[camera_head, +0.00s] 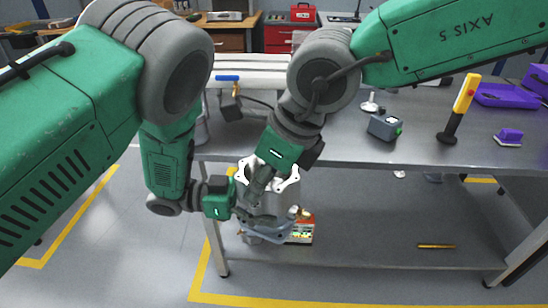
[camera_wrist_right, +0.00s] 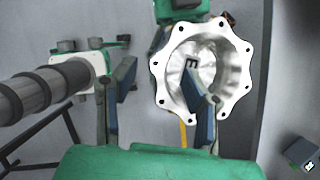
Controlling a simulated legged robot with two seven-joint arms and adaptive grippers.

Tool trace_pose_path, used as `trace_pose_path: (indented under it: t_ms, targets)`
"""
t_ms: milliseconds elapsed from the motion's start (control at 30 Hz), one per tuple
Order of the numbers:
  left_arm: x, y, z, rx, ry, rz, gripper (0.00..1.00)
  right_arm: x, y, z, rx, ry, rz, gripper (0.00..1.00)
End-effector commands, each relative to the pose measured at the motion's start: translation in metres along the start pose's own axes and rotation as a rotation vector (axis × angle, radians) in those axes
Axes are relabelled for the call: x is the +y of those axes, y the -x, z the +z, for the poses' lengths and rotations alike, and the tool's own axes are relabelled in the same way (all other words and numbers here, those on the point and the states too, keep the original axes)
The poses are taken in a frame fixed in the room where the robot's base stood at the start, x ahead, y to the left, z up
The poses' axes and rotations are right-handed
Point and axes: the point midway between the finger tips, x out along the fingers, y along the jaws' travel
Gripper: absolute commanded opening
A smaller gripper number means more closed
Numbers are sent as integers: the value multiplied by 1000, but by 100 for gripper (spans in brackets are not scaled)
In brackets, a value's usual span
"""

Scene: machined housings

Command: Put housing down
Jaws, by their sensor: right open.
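The housing (camera_head: 286,198) is a pale metal part with a scalloped flange, in front of the table's near edge in the head view. In the right wrist view the housing (camera_wrist_right: 240,75) shows its open bore and the bolt holes around its rim. My right gripper (camera_wrist_right: 158,105) is open. One finger is left of the rim and the other overlaps the bore; I cannot tell whether either touches. In the head view the right gripper (camera_head: 258,187) hangs down over the housing. My left gripper (camera_head: 247,214) is low beside the housing, its fingers partly hidden.
The metal table (camera_head: 350,145) carries a grey device (camera_head: 384,127), a yellow-handled tool (camera_head: 460,108) and purple trays (camera_head: 505,96). Its lower shelf (camera_head: 370,240) holds a red-and-white box (camera_head: 301,230) and a yellow rod (camera_head: 436,246). The tabletop's middle is largely clear.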

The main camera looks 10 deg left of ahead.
Motion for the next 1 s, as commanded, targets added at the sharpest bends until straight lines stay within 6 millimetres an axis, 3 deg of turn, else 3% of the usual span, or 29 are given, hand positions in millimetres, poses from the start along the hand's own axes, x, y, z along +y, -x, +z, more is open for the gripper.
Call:
trace_pose_path:
  t_ms: [233, 633, 667, 700, 767, 867, 900, 933, 1000]
  targets:
    - [0, 0, -2, 4, -3, 0, 27, 0, -32, 0, 2, 1, -1, 40]
    - [0, 0, -2, 4, -3, 0, 27, 0, -40, 0, 0, 0, -1, 40]
    - [0, 0, -2, 4, -3, 0, 27, 0, -39, 0, 0, 0, -1, 33]
    - [0, 0, -2, 4, -3, 0, 27, 0, -39, 0, 0, 0, -1, 19]
    - [0, 0, -2, 4, -3, 0, 27, 0, -39, 0, 0, 0, -1, 0]
    - [0, 0, -2, 3, -3, 0, 27, 0, -39, 0, 0, 1, -1, 0]
    - [0, 0, -2, 3, -3, 0, 89, -1, -38, 2, -4, 2, -3, 0]
    - [0, 0, -2, 3, -3, 0, 99, -1, -38, 2, -4, 2, -3, 0]
    - [0, 0, -2, 3, -2, 0, 100, -1, -38, 2, -4, 2, -3, 0]
